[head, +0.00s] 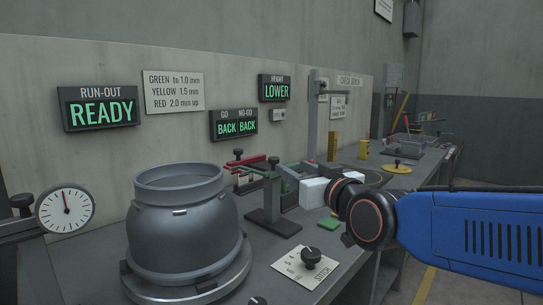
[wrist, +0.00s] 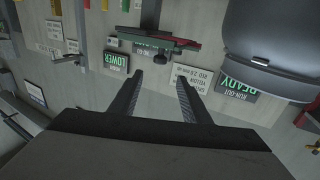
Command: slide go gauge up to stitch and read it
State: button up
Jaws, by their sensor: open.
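The grey cylinder (head: 187,235) stands on a round turntable at the left of the bench; it also shows in the wrist view (wrist: 275,45). Beside it, a dark post carries a green bar (head: 250,171) and a red bar (head: 252,161); no label shows which is the go gauge. The red bar also shows in the wrist view (wrist: 187,46). The GO/NO-GO display (head: 234,124) reads BACK BACK. A plate with a black knob marked STITCH (head: 310,256) lies in front. My gripper (wrist: 160,80) is open, with nothing between its fingers; the head view hides its fingertips.
The run-out sign (head: 101,108) reads READY, and the height sign (head: 275,88) reads LOWER. A dial (head: 65,211) stands left of the cylinder.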

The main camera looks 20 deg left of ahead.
jog(key=x, duration=1.6)
jog(key=shift+w+a+f, duration=0.15)
